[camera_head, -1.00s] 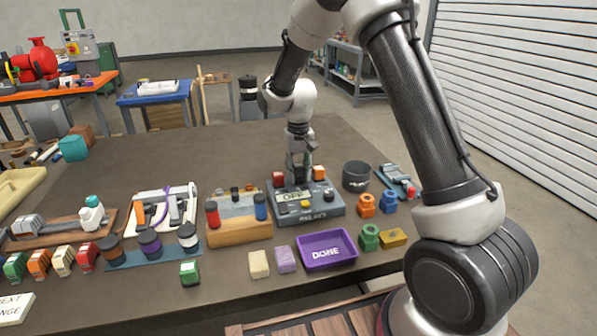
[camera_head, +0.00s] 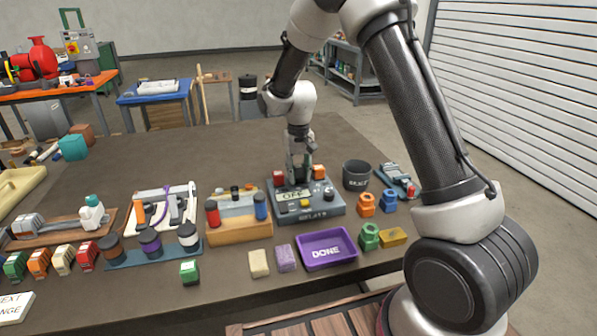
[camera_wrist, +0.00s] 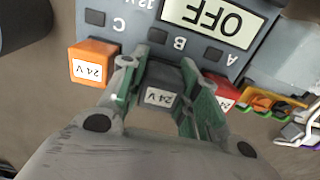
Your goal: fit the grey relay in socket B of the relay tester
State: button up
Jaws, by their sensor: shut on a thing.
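The relay tester (camera_head: 325,211) is a dark grey-blue box near the table's middle; its display reads OFF. In the wrist view its sockets are marked A, B and C. My gripper (camera_wrist: 161,82) is shut on the dark grey relay (camera_wrist: 160,97), whose label reads 24 V. The relay is in line with the letter B, between an orange relay (camera_wrist: 93,62) by C and a red relay (camera_wrist: 221,92) by A. The fingers hide its sides, and I cannot tell whether it is fully seated. In the head view my gripper (camera_head: 298,179) points down over the tester.
A purple DONE tray (camera_head: 326,262) stands in front of the tester. A dark cup (camera_head: 356,175) and orange and blue fittings stand close on the right. A wooden block with red and blue cylinders (camera_head: 238,232) is on the left. The table behind the tester is clear.

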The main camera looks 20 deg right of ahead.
jog(key=shift+f, duration=0.35)
jog(key=o, duration=1)
notch_tip(320, 180, up, 12)
jog(key=shift+r, duration=0.1)
